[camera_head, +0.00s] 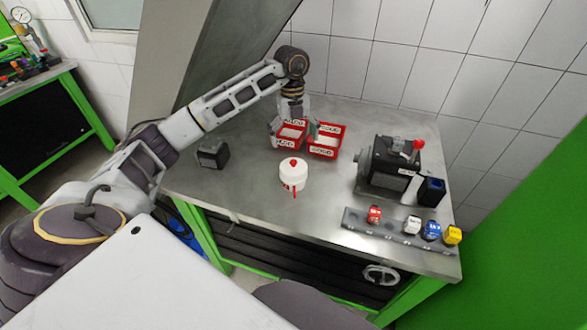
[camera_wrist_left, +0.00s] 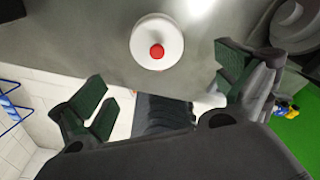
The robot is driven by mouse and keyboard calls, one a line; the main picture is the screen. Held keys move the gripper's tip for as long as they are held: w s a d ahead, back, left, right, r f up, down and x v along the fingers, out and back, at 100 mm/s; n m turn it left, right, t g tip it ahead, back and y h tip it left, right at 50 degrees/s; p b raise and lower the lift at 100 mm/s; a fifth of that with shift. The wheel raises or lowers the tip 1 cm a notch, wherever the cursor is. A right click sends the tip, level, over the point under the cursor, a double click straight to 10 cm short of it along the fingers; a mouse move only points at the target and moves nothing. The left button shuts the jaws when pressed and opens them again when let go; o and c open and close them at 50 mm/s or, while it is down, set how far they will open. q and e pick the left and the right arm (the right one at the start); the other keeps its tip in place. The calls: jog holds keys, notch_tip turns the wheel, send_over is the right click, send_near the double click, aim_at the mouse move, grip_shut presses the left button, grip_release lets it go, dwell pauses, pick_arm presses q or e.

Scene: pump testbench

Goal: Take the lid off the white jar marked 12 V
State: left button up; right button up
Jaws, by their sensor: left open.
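The white jar (camera_head: 292,178) stands upright near the middle of the grey bench. Its white lid with a red knob (camera_head: 293,162) is on top. A red mark shows on its front, too small to read. In the left wrist view the lid (camera_wrist_left: 144,38) is seen from above, with the red knob at its centre. My left gripper (camera_head: 295,132) is open and empty, behind the jar and above the red bins in the head view. In the left wrist view its green-padded fingers (camera_wrist_left: 168,88) are spread wide, apart from the jar. My right gripper is not in view.
Two red bins (camera_head: 325,153) stand behind the jar. A black box (camera_head: 213,153) is at the left. A dark pump unit (camera_head: 392,165) stands at the right, with a rail (camera_head: 388,233) of coloured blocks in front. The bench around the jar is clear.

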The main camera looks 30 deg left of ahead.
aim_at(293, 162)
pick_arm(q)
jog(key=shift+s+d+f, duration=0.15)
jog(key=shift+f, duration=1.95)
jog(key=shift+f, duration=0.1)
jog(key=shift+s+f+p, duration=0.2)
jog(key=shift+f+p, duration=0.7)
jog(key=shift+f, duration=1.6)
jog(key=shift+c, duration=0.4)
jog(key=c, duration=0.9)
jog(key=shift+s, duration=0.2)
jog(key=shift+c, duration=0.9)
